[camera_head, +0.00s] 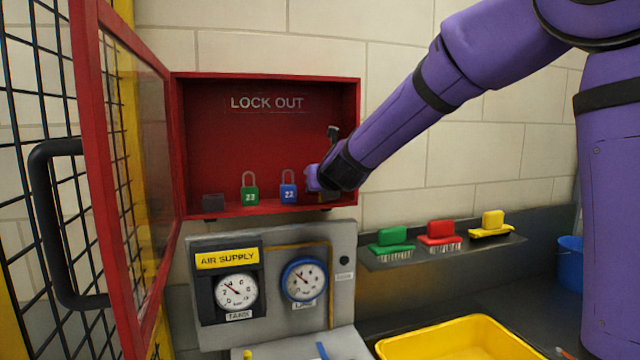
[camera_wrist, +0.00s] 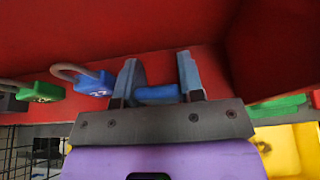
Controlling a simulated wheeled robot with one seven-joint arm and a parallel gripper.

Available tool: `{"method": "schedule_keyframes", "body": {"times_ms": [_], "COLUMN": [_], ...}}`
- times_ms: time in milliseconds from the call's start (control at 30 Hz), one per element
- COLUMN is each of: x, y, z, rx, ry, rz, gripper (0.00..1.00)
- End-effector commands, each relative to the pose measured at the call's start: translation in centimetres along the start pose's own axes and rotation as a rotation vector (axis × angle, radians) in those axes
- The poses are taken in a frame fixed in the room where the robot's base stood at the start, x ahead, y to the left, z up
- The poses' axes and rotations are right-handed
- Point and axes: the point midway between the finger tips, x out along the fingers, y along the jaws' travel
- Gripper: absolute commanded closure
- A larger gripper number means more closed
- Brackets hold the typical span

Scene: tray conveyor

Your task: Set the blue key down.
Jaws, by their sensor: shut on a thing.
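My gripper (camera_head: 314,179) reaches into the red lock-out cabinet (camera_head: 268,80) from the right, low over its floor, just right of a blue padlock (camera_head: 288,192). In the wrist view, my gripper (camera_wrist: 158,76) has its two fingers closed on a blue piece, which I take as the blue key (camera_wrist: 157,93). Only part of the key shows between the fingers. In the head view I cannot make it out behind the gripper. Whether it touches the cabinet floor I cannot tell.
A green padlock (camera_head: 250,193) and a dark block (camera_head: 213,203) stand left of the blue padlock. The cabinet door (camera_head: 108,180) is open at left. Below are gauges (camera_head: 236,292), a shelf (camera_head: 400,258) with coloured pieces, and a yellow tray (camera_head: 455,340).

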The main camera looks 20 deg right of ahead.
Motion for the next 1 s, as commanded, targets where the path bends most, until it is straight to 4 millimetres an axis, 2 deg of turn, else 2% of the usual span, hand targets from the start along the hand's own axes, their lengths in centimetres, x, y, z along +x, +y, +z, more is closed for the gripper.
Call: {"method": "schedule_keyframes", "body": {"times_ms": [33, 100, 133, 500, 667, 1000], "x": [0.0, 0.0, 0.0, -0.3, -2.4, -8.3], "y": [0.0, 0.0, 0.0, 0.0, 0.0, 0.0], "z": [0.0, 0.0, 0.0, 0.3, 0.4, 0.3], "rx": [0.000, 0.000, 0.000, -0.001, -0.001, 0.000], "ry": [0.000, 0.000, 0.000, -0.002, -0.003, -0.003], "rz": [0.000, 0.000, 0.000, 0.000, 0.000, -0.001], "gripper": [0.58, 0.42, 0.39, 0.39, 0.39, 0.39]}}
